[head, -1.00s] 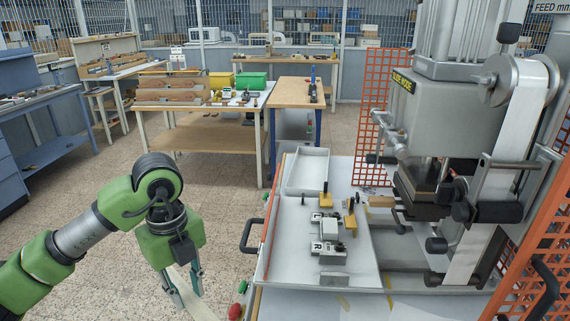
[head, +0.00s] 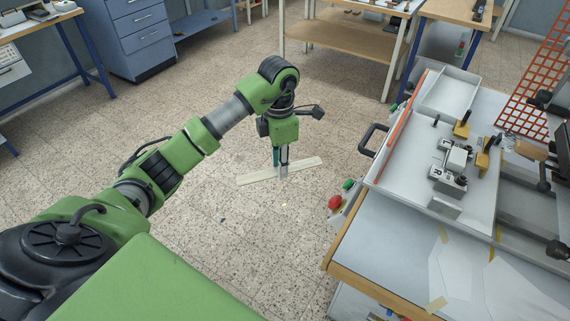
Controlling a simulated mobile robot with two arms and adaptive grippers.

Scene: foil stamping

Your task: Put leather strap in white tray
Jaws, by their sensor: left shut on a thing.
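My left gripper (head: 282,171) is shut on a long, pale cream leather strap (head: 307,164). It grips the strap near its middle, and both ends stick out to the sides. The strap hangs in the air over the speckled floor, left of the machine table. The white tray (head: 448,98) is a shallow rectangular tray at the far left corner of the machine table, to the right of my gripper. It looks empty from here. My right gripper is not in view.
The machine table (head: 385,246) has a black handle (head: 372,138) and a red button (head: 335,202) on its near left side. A metal fixture (head: 455,160) stands near the tray. An orange mesh guard (head: 535,75) rises behind. Open floor lies around my left arm.

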